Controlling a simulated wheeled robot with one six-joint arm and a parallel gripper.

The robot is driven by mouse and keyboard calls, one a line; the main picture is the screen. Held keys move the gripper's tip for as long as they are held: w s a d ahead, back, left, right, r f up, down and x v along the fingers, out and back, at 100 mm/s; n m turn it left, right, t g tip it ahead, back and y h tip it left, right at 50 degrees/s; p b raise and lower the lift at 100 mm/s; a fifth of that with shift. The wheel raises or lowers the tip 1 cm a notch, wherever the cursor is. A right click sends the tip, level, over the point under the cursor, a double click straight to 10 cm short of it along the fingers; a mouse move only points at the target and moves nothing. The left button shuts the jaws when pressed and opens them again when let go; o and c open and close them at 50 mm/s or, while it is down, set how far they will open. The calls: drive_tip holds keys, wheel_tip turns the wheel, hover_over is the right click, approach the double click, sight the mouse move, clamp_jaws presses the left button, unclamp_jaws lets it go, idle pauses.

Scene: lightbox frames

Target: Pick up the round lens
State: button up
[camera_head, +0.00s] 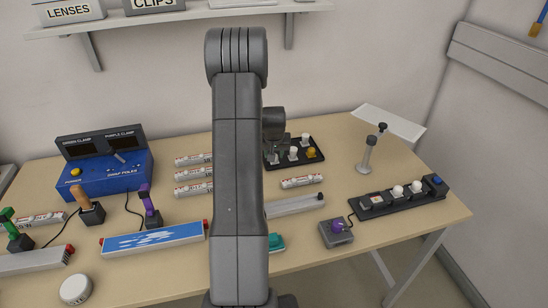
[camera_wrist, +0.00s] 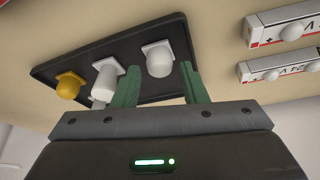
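My gripper (camera_wrist: 159,82) is open in the wrist view, its two green fingers apart with nothing held. A dark tray (camera_wrist: 205,72) lies beyond the fingers. A white round-topped piece (camera_wrist: 160,60) on a square base shows between the fingertips, and I cannot tell whether they reach around it. A taller white piece (camera_wrist: 104,82) and a yellow round-topped piece (camera_wrist: 69,86) are left of it; the left finger partly hides what is near the taller one. In the head view the tray (camera_head: 315,150) is partly behind my arm. I cannot tell for certain which piece is the round lens.
A black strip (camera_head: 400,203) with several parts is at the right, beside a small grey stand (camera_head: 368,155). A blue control box (camera_head: 105,172) and a white round puck (camera_head: 75,289) are at the left.

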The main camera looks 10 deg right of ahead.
drive_tip(key=shift+x, duration=1.3)
drive_tip(key=c, duration=0.6)
drive_tip(key=shift+r, duration=0.1)
drive_tip(key=shift+c, duration=0.3)
